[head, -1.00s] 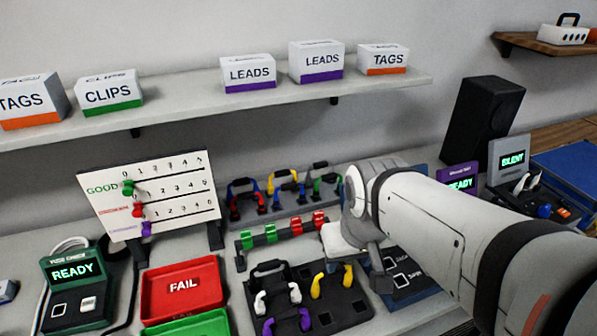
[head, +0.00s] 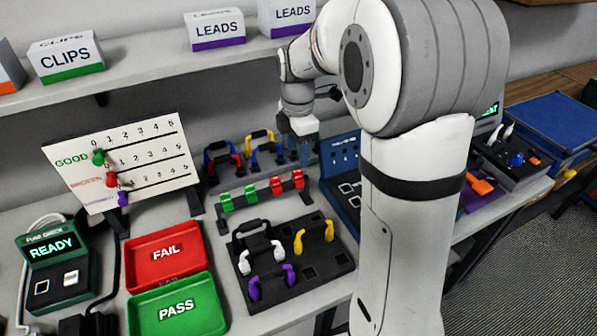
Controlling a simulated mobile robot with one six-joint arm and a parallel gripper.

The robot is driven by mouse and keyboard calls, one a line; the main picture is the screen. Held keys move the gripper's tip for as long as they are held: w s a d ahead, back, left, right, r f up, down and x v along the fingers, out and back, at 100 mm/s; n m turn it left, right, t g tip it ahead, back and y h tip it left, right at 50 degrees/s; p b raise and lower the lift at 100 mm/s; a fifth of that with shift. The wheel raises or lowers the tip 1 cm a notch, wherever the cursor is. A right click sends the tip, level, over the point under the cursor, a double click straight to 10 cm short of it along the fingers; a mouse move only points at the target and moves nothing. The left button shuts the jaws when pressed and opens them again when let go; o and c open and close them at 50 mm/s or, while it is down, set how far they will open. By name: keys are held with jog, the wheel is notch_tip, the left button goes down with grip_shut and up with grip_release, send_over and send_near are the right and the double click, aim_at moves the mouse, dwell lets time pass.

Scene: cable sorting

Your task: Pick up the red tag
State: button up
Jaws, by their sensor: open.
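Two small red pieces stand side by side at the right end of a dark rail, the left one (head: 276,186) and the right one (head: 298,179); they look like tags or clips, and I cannot tell which is the red tag. Two green pieces (head: 238,197) stand on the same rail to their left. My gripper (head: 305,155) points down behind and above the red pieces, close to the rack of coloured leads. It is open and apart from the red pieces. Its fingertips are small and partly hard to make out.
A rack of coloured leads (head: 222,160) stands behind the rail. A black block (head: 325,262) with white, yellow and purple leads lies in front. Red FAIL (head: 148,273) and green PASS (head: 206,325) trays are at left. The shelf (head: 150,75) overhangs behind.

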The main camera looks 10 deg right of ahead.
aim_at(298, 170)
notch_tip(298, 170, down, 8)
jog(key=shift+s+a+r, duration=0.1)
dwell(0.4)
jog(key=shift+c, duration=0.3)
jog(key=c, duration=1)
notch_tip(298, 170, up, 10)
jog(key=shift+r, duration=0.1)
notch_tip(298, 170, up, 3)
jog(key=p, duration=0.2)
jog(key=shift+p, duration=0.4)
